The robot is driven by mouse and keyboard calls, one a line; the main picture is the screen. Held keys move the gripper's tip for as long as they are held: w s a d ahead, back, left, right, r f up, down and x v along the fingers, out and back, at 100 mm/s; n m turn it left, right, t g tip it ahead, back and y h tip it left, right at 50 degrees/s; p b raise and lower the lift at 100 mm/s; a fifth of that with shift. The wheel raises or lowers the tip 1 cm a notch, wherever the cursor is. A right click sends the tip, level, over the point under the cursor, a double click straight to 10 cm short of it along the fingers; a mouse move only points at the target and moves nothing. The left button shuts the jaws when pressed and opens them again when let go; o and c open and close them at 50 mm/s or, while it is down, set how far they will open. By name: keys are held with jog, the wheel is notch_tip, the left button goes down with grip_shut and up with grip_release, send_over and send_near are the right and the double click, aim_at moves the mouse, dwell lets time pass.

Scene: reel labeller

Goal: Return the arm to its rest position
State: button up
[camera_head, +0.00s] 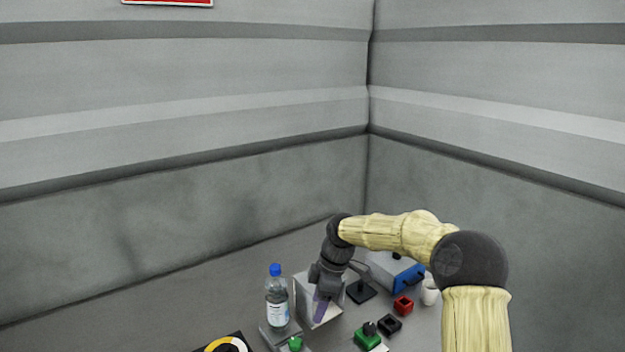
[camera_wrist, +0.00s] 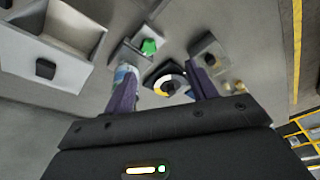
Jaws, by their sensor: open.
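My arm, with cream-coloured links and dark joints, reaches out over the work surface in the head view. My gripper (camera_head: 321,308) points down in front of a pale grey box (camera_head: 304,298), just right of a clear bottle with a blue cap (camera_head: 277,306). In the wrist view my gripper (camera_wrist: 162,80) has its two purple fingers spread apart, with nothing held between them. A round yellow, white and black disc (camera_wrist: 168,79) shows beyond the gap between the fingers. The left finger partly hides a pale bluish thing.
Right of my gripper are a blue-fronted box (camera_head: 402,275), a red block (camera_head: 403,305), a black block (camera_head: 389,325), a green-topped thing (camera_head: 367,338) and a white cup (camera_head: 430,292). The wrist view shows an open grey bin (camera_wrist: 75,30). Grey walls stand behind.

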jog(key=s+d+m+t+h, duration=0.1)
jog(key=s+d+m, duration=0.3)
jog(key=s+m, duration=0.2)
jog(key=s+d+m+t+h, duration=0.1)
jog(key=s+d+m, duration=0.4)
jog(key=s, duration=0.6)
jog(key=s+d+m+t+h, duration=0.1)
jog(key=s+d+m, duration=0.3)
jog(key=s+m, duration=0.3)
jog(key=shift+s+d+f, duration=0.2)
jog(key=shift+s+f, duration=0.05)
jog(key=shift+s, duration=0.65)
